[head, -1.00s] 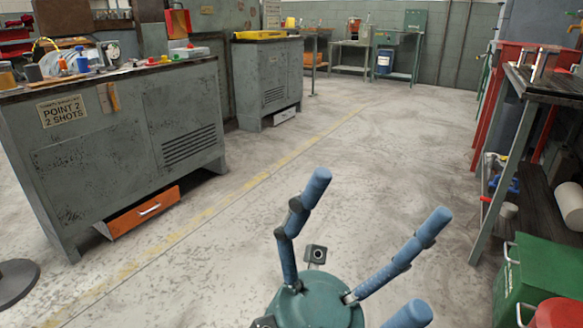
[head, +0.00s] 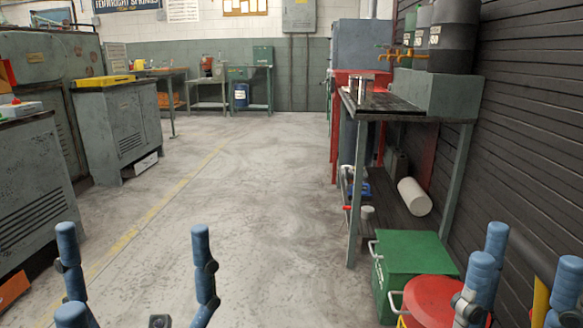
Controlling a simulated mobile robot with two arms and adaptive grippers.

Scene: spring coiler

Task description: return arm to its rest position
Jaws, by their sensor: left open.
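My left gripper (head: 120,255) is at the bottom left of the head view. Its blue fingers point up and stand wide apart, with nothing between them. My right gripper (head: 518,252) is at the bottom right edge, in front of the dark wall. Its blue fingers also point up, with an empty gap between them. The palms and most of both arms are below the picture, so the arms' full poses are hidden.
A dark-topped workbench (head: 400,103) stands at right, with a green box (head: 412,262) and a red round lid (head: 440,300) before it. Grey cabinets (head: 118,130) line the left. The concrete floor (head: 260,200) between is clear.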

